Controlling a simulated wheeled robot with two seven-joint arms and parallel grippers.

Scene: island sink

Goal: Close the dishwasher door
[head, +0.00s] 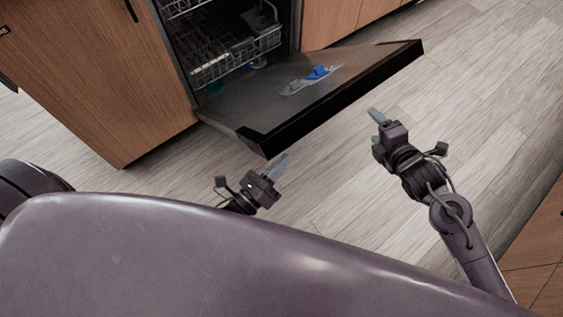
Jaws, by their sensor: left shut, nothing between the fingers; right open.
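The dishwasher door (245,103) is folded down, open, with its inner face up and a dark edge facing me. A blue and clear detergent fitting (318,73) shows on its inner face. Behind it the dishwasher interior (222,25) is open. My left gripper (281,165) is shut and empty, just in front of the door's near left corner. My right gripper (376,115) is open and empty, in front of the door's right part, apart from it.
Wire racks (235,62) sit inside the dishwasher. A wooden cabinet (105,80) stands to the left, and more wooden fronts (340,18) to the right. Another wooden cabinet (540,255) is at the lower right. Plank floor (475,100) is clear right of the door.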

